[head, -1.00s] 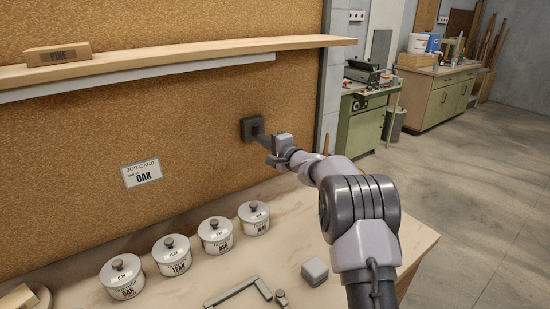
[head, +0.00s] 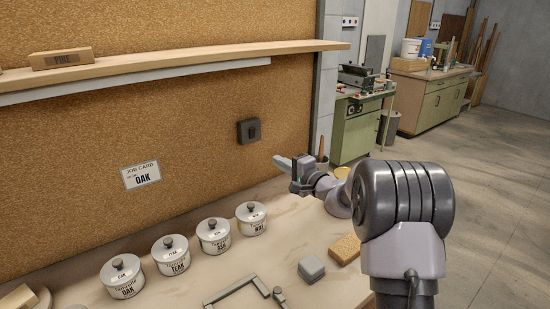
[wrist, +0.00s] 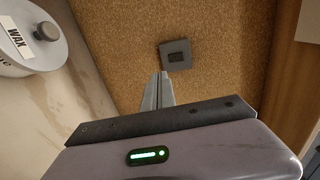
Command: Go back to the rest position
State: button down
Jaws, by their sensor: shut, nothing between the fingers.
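My gripper (head: 284,163) is shut and empty. It hangs in the air above the right part of the bench, out from the corkboard wall. In the wrist view its closed fingers (wrist: 158,91) point toward a dark square switch box (wrist: 176,55) on the corkboard. The same switch box (head: 249,131) shows in the head view, to the left of the fingertips and apart from them. My arm reaches in from the lower right.
Lidded pots labelled oak, teak, ash and wax (head: 251,218) line the bench (head: 195,285). A grey block (head: 311,268), a sponge-like block (head: 345,249) and a metal frame (head: 236,291) lie nearer. A shelf (head: 190,60) bears a pine block (head: 62,58). A job card (head: 141,174) reads oak.

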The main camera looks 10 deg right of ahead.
jog(key=s+a+r+n+g+y, duration=0.1)
jog(key=s+a+r+n+g, duration=0.25)
jog(key=s+a, duration=0.65)
jog(key=s+a+r+n+g+y, duration=0.1)
jog(key=s+a+r+n+g, duration=0.35)
jog(key=s, duration=0.95)
jog(key=s+d+f+h, duration=0.1)
jog(key=s+f+h, duration=0.1)
jog(key=s, duration=0.6)
jog(key=s+d+f+g+h, duration=0.1)
jog(key=s+d+f+h, duration=0.1)
jog(key=s, duration=0.5)
jog(key=s+d+f+g+h, duration=0.1)
jog(key=s+d+f+h, duration=0.1)
jog(key=s, duration=0.6)
notch_tip(320, 180, down, 3)
jog(key=shift+s+r+n+h, duration=0.2)
jog(key=shift+s+n+h, duration=0.1)
jog(key=shift+n+h, duration=0.15)
